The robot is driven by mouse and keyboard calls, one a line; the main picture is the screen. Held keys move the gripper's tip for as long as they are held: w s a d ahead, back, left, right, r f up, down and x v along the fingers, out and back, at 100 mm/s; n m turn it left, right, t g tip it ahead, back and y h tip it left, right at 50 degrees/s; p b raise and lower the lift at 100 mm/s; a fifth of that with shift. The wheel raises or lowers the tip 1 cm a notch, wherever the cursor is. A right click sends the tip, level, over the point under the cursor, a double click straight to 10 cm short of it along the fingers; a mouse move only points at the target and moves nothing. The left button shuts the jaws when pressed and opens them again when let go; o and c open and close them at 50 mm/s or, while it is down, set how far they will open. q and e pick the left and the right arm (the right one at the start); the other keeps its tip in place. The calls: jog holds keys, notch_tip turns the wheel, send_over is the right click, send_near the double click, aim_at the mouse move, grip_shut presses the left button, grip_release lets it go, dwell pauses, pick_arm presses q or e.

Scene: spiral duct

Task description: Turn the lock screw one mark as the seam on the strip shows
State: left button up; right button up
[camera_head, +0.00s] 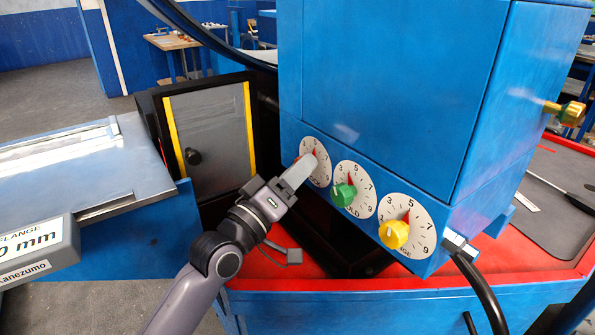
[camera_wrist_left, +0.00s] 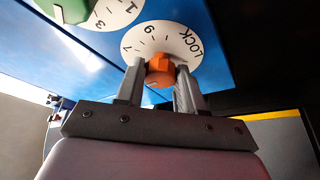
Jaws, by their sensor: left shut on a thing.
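The lock screw is an orange knob (camera_wrist_left: 160,71) on a white dial lettered LOCK (camera_wrist_left: 188,41), which in the head view is the leftmost dial (camera_head: 322,168) on the blue machine's front. My left gripper (camera_head: 306,164) is shut on the orange knob, one finger on each side in the wrist view. In the head view the fingers hide most of the knob; a red pointer shows near the dial's top. I cannot make out a strip with a seam for certain. My right gripper is not in view.
A green knob (camera_head: 343,194) and a yellow knob (camera_head: 394,234) sit on dials right of the lock dial. A dark panel with yellow edges (camera_head: 210,130) stands left of the machine. A shiny metal sheet (camera_head: 75,168) lies at left. A screwdriver lies on a grey mat (camera_head: 565,165) at right.

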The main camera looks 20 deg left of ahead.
pick_arm(q)
jog(key=m+h+b, duration=0.1)
jog(key=m+b, duration=0.1)
jog(key=m, duration=0.1)
jog(key=m+h+b, duration=0.1)
jog(key=m+h, duration=0.1)
jog(key=m, duration=0.2)
jog(key=shift+w+a+f+m+g+b, duration=0.1)
jog(key=shift+m+g+b, duration=0.2)
jog(key=shift+b, duration=0.05)
jog(key=o, duration=1)
jog(key=shift+b+v, duration=0.5)
jog(key=shift+v, duration=3.1)
